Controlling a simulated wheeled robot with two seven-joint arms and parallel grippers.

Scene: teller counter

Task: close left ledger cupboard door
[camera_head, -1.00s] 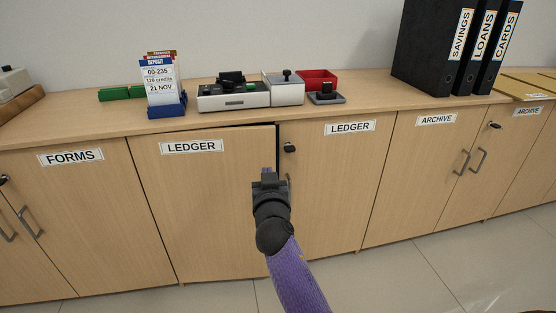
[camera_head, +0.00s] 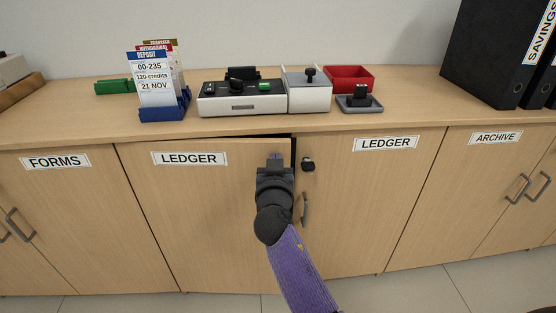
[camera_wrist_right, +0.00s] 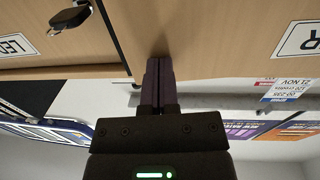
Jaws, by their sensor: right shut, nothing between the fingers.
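The left ledger cupboard door (camera_head: 205,215) is a light wood panel with a LEDGER label (camera_head: 189,158). It stands slightly ajar, with a thin dark gap along its top and upper right edge. My right gripper (camera_head: 275,160) is shut and empty, in front of the door's upper right corner. In the right wrist view its fingertips (camera_wrist_right: 155,65) are at the door's face (camera_wrist_right: 200,30) near the free edge and appear to touch it. The door's handle is not visible, perhaps hidden by my arm. My left gripper is not in view.
The right ledger door (camera_head: 370,210) looks closed, with a key in its lock (camera_head: 308,164) and a grey handle (camera_head: 305,208). The countertop (camera_head: 420,112) above holds a card holder (camera_head: 163,108), a stamping machine (camera_head: 241,97), a red tray (camera_head: 349,77) and black binders (camera_head: 500,55).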

